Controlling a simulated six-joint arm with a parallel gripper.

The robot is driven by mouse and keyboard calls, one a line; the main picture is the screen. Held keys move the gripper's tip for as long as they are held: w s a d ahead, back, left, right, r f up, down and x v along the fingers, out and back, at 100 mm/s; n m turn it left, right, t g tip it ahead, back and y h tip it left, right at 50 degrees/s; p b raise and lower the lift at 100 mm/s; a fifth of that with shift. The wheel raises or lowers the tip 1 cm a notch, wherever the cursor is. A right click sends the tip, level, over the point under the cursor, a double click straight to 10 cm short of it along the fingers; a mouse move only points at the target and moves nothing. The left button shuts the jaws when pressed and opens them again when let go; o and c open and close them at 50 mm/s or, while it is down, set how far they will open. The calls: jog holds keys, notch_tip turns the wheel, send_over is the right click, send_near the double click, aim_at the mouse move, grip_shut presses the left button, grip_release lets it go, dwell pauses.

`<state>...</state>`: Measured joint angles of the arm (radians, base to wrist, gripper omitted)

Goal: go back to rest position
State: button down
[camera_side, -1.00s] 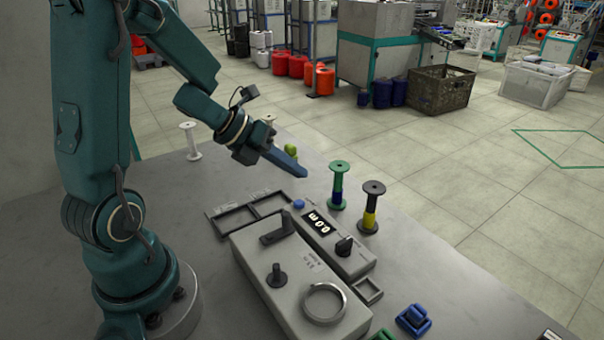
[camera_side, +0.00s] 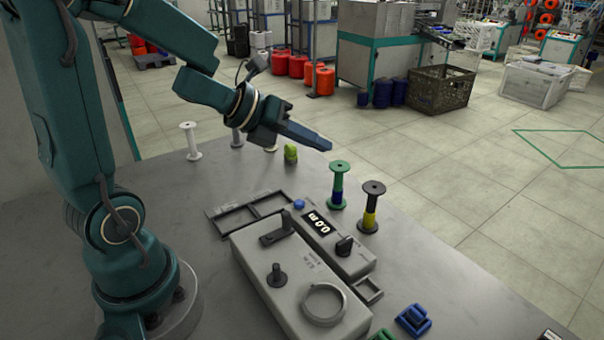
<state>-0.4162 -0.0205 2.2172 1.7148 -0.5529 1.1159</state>
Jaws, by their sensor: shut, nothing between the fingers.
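My gripper (camera_side: 318,142) is in the air above the back part of the table, shut and empty. Its tip points right, behind and above the green spool. The winding machine (camera_side: 262,272) stands on the table with a crank, a knob and a ring on top. Its counter box (camera_side: 340,256) has a blue button (camera_side: 299,204), a black dial and a display that reads 0.0 m. A green spool (camera_side: 337,192) with blue thread and a black spool (camera_side: 370,212) with yellow thread stand upright to the right of the machine.
White spools (camera_side: 191,142) and a yellow-green object (camera_side: 290,153) stand at the table's back. An empty dark tray (camera_side: 240,213) lies behind the machine. A blue clip-like piece (camera_side: 414,320) lies at the front right. Crates (camera_side: 441,90) stand on the floor beyond.

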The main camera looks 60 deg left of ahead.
notch_tip(320, 180, up, 9)
jog(key=s+n+t+y, duration=0.3)
jog(key=n+y, duration=0.2)
jog(key=n, duration=0.9)
jog(key=s+d+f+n+g+h, duration=0.1)
jog(key=s+d+f+n+g, duration=0.2)
jog(key=s+n, duration=0.3)
jog(key=s+d+f+n+g+h, duration=0.1)
jog(key=s+d+f+n+g, duration=0.2)
jog(key=n, duration=0.7)
jog(key=s+f+g, duration=0.2)
jog(key=s+f, duration=0.1)
jog(key=s, duration=0.1)
jog(key=shift+s+d+n, duration=0.2)
jog(key=shift+d+n, duration=0.15)
jog(key=shift+n, duration=0.05)
